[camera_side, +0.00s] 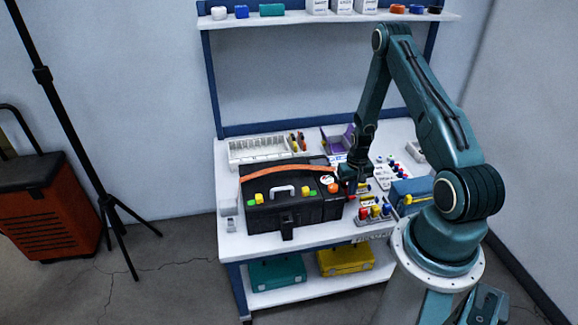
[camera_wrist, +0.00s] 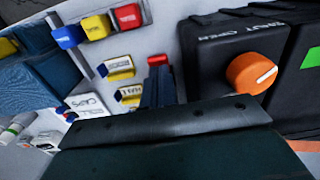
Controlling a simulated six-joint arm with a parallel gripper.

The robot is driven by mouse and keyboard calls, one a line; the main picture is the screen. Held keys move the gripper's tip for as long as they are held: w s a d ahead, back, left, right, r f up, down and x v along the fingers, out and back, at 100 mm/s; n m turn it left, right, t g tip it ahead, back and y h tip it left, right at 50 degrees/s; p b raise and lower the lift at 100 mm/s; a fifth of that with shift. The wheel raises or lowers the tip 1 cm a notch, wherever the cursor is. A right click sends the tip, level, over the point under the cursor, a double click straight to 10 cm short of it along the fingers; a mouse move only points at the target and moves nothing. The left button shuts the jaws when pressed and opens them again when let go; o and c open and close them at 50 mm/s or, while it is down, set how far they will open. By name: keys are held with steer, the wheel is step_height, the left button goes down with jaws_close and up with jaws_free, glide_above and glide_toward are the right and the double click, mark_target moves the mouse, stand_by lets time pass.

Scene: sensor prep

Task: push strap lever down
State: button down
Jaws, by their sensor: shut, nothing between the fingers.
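A black case (camera_side: 290,213) with an orange strap (camera_side: 288,170) over its top stands on the bench in the side view. A black latch (camera_side: 287,226) hangs on its front. An orange knob (camera_wrist: 252,72) shows on the case's black face in the wrist view. A small red part (camera_wrist: 157,60) is just beyond my gripper's tips; I cannot tell whether it is the strap lever. My gripper (camera_side: 350,186) is at the case's right end, shut and empty. Its dark fingers (camera_wrist: 157,82) also show in the wrist view. Whether they touch anything is unclear.
Blocks with red, yellow and blue tops (camera_side: 374,212) stand right of the case. A blue box (camera_side: 410,194) is farther right. A white tray (camera_side: 258,149) and a purple bin (camera_side: 338,138) lie behind. The bench's front left corner is mostly clear.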

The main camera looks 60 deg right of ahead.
steer(key=shift+f, duration=0.5)
stand_by(0.4)
steer(key=shift+r, duration=0.1)
stand_by(0.3)
steer(key=shift+r, duration=3.4)
